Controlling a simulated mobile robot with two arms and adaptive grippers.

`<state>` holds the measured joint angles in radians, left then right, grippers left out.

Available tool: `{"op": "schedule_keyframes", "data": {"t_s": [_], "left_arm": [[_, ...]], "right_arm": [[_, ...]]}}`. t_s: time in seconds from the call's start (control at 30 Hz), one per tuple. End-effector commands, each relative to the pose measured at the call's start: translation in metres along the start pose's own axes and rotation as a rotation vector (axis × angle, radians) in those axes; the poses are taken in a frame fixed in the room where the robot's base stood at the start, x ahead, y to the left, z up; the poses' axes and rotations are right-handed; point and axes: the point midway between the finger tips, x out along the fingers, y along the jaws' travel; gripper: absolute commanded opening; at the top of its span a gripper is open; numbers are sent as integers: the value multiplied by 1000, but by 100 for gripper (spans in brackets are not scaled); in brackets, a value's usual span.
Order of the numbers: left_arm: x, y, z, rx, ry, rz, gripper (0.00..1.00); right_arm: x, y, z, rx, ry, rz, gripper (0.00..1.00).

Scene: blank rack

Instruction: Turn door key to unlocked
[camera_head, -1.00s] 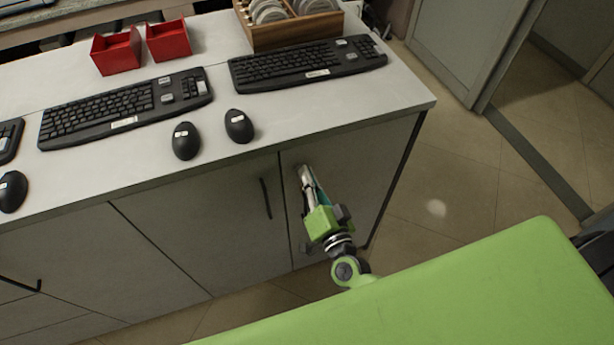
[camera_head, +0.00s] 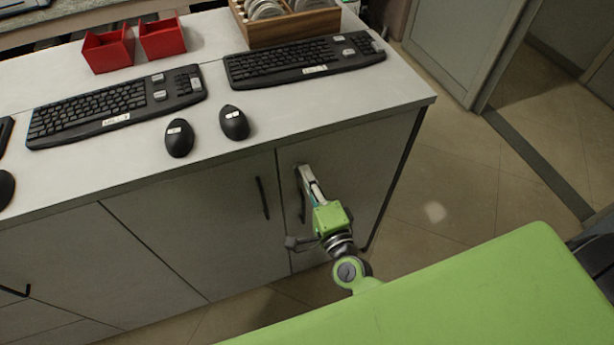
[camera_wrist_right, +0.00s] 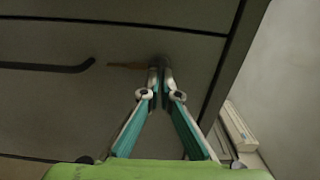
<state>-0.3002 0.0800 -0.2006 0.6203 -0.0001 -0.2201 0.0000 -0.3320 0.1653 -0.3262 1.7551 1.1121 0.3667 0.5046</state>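My right gripper (camera_head: 303,170) is at the upper part of the right cabinet door (camera_head: 365,165), below the counter edge. In the right wrist view the fingers of my right gripper (camera_wrist_right: 161,68) come together at the tips against the door front. A thin brownish piece, which looks like the door key (camera_wrist_right: 124,65), sticks out to the left from between the tips. The rest of it is hidden by the fingers. The door's dark bar handle (camera_wrist_right: 50,67) lies to the left in that view, apart from the fingers. My left gripper is not in view.
Keyboards (camera_head: 305,60), mice (camera_head: 234,122), red bins (camera_head: 108,50) and a wooden rack (camera_head: 290,25) stand on the counter (camera_head: 350,105). Another bar handle (camera_head: 262,198) is on the door to the left. Open floor (camera_head: 440,180) lies right of the cabinet.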

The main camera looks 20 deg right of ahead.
Motion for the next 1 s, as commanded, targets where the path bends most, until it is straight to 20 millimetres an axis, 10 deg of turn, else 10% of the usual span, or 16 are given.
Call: {"op": "schedule_keyframes", "data": {"t_s": [0.6, 0.7, 1.0], "left_arm": [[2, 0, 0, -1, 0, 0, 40], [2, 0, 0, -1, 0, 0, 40], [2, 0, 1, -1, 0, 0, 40]], "right_arm": [[0, 1, 0, 45, 1, 2, 0], [0, 1, 0, 44, 1, 2, 19], [0, 1, 0, 43, 0, 1, 19]]}}
